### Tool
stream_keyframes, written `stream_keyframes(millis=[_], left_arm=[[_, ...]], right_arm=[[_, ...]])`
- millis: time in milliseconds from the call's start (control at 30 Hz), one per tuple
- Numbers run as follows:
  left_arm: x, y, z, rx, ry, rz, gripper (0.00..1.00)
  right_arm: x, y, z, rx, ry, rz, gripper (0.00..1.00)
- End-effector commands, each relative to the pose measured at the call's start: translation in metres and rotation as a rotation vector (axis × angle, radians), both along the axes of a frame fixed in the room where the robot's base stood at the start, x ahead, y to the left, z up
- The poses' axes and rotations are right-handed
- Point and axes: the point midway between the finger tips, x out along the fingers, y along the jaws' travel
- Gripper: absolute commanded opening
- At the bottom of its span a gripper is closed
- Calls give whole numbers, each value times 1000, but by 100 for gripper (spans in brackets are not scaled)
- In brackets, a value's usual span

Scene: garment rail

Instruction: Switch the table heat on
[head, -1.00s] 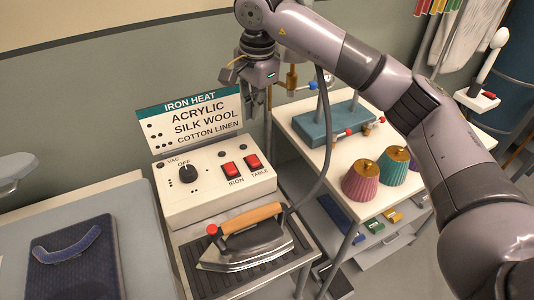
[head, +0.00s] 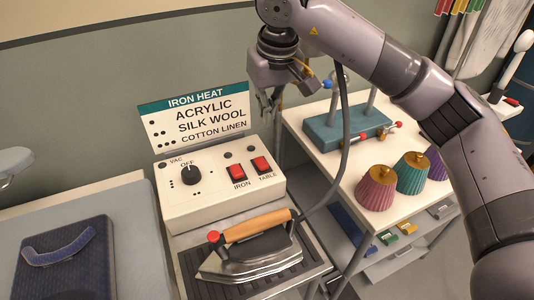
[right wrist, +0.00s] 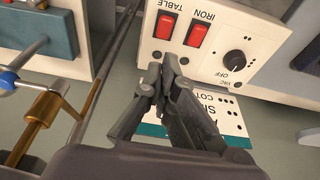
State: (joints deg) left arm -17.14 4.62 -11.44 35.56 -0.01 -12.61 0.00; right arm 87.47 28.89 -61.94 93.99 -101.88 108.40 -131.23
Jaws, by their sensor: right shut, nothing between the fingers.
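The white control box (head: 212,207) stands behind the iron, with a black dial (head: 190,175) at OFF and two red rocker switches. The IRON switch (head: 237,170) is on the left and the TABLE switch (head: 262,164) on the right. In the right wrist view the box is upside down, with the TABLE switch (right wrist: 164,27) left of the IRON switch (right wrist: 196,33). My right gripper (head: 268,108) is shut and empty, above and behind the box's right end. It shows in the right wrist view (right wrist: 162,72) just short of the box's edge, apart from the switches. My left gripper is out of view.
A steam iron (head: 250,250) with a wooden handle rests on a dark ribbed stand. The heat sign (head: 205,118) rises behind the box. A white cart (head: 335,172) with a teal stand and coloured lampshade-like pieces is at right. A hose hangs between box and cart.

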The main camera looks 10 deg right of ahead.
Motion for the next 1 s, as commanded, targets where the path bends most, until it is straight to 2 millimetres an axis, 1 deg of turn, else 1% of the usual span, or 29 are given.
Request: stream_keyframes(millis=[233,367,467,800,1000], left_arm=[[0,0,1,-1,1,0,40],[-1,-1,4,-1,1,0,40],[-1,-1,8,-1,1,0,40],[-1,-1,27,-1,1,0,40],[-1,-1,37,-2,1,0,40]], right_arm=[[1,0,-2,0,0,-2,0],[3,1,-12,0,3,-3,0],[6,1,-28,0,5,-2,0],[23,4,-98,1,4,-4,0],[19,4,-125,1,3,-4,0]])
